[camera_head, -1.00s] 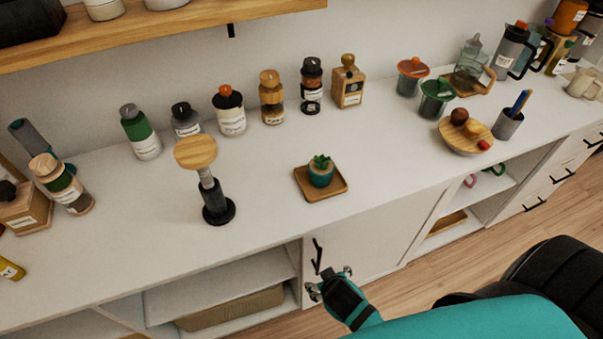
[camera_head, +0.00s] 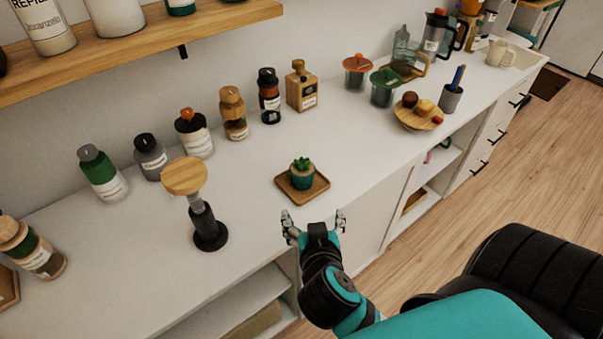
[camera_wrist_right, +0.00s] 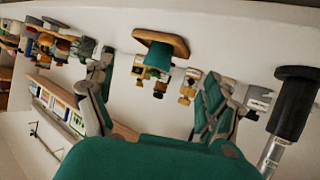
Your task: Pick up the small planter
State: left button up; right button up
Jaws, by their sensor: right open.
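The small planter (camera_head: 302,178) is a teal pot with a green succulent. It stands upright on a square wooden tray (camera_head: 287,188) on the white counter. My right gripper (camera_head: 314,218) is open and empty, at the counter's front edge just in front of the tray. In the right wrist view the planter (camera_wrist_right: 158,58) shows upside down at top centre, with the tray (camera_wrist_right: 163,39) above it. The open fingers (camera_wrist_right: 155,98) stand on both sides, apart from it. My left gripper is not in view.
A black stand with a round wooden top (camera_head: 184,176) is on the counter left of the tray. Several bottles and jars (camera_head: 194,135) line the wall. A wooden fruit plate (camera_head: 412,122) is to the right. The counter around the tray is clear.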

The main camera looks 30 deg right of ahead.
notch_tip(320, 180, up, 2)
jog(key=t, duration=0.1)
jog(key=p, duration=0.2)
send_near(303, 175)
jog(key=shift+m+h, duration=0.3)
jog(key=x, duration=0.7)
jog(key=shift+f, duration=0.3)
jog(key=shift+w+d+p, duration=0.2)
jog(key=shift+w+p, duration=0.1)
jog(key=shift+w, duration=0.3)
jog(key=x, duration=0.4)
jog(key=shift+w+f+p, duration=0.15)
jog(key=shift+p, duration=0.25)
jog(key=shift+c, duration=0.2)
jog(key=c, duration=1.4)
